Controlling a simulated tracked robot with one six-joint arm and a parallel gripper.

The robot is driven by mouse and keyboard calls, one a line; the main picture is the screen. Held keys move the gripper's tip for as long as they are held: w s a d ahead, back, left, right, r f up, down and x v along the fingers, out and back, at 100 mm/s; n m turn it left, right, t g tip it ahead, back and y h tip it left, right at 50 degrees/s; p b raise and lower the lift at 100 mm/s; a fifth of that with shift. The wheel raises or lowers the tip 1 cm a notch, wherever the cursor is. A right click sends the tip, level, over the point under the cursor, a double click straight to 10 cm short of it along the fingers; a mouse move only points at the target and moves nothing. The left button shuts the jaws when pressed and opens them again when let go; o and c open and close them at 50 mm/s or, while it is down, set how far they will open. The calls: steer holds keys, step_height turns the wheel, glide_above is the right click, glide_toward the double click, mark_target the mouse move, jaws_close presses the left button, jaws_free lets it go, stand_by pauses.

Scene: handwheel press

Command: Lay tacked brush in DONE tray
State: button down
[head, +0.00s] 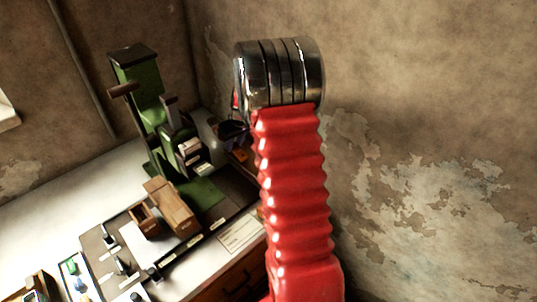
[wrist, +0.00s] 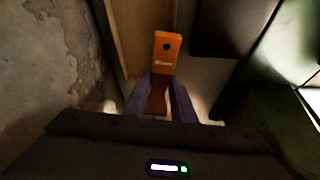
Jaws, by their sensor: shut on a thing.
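My gripper (wrist: 161,92) is shut on an orange piece (wrist: 167,55) with a dark hole near its end and small lettering. It looks like the brush's handle; its bristles cannot be made out. In the head view my gripper (head: 233,134) is a small dark shape partly hidden behind my red arm. A bit of orange (head: 240,155) shows just below it. No tray with a readable DONE label can be made out.
A green press (head: 140,90) stands at the back of the bench, left of my gripper. Wooden blocks or boxes (head: 172,208) lie before it. A white card (head: 240,234) lies near the bench edge. Small parts (head: 75,272) sit front left. A peeling wall (head: 420,110) is at right.

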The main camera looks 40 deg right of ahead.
steer(key=shift+s+d, duration=0.1)
steer(key=shift+d, duration=0.1)
steer(key=shift+s+d+r, duration=0.1)
steer(key=shift+s, duration=0.15)
steer(key=shift+n+g+y, duration=0.3)
steer(key=shift+n+g, duration=0.2)
steer(key=shift+n, duration=0.3)
steer(key=s+d+r, duration=0.1)
steer(key=s, duration=0.4)
steer(key=s+d, duration=0.1)
steer(key=s, duration=0.3)
steer(key=s+d+r, duration=0.1)
steer(key=s, duration=0.4)
steer(key=shift+s+r, duration=0.3)
steer(key=shift+f, duration=0.1)
steer(key=shift+f, duration=2.8)
steer(key=c, duration=1.4)
jaws_free()
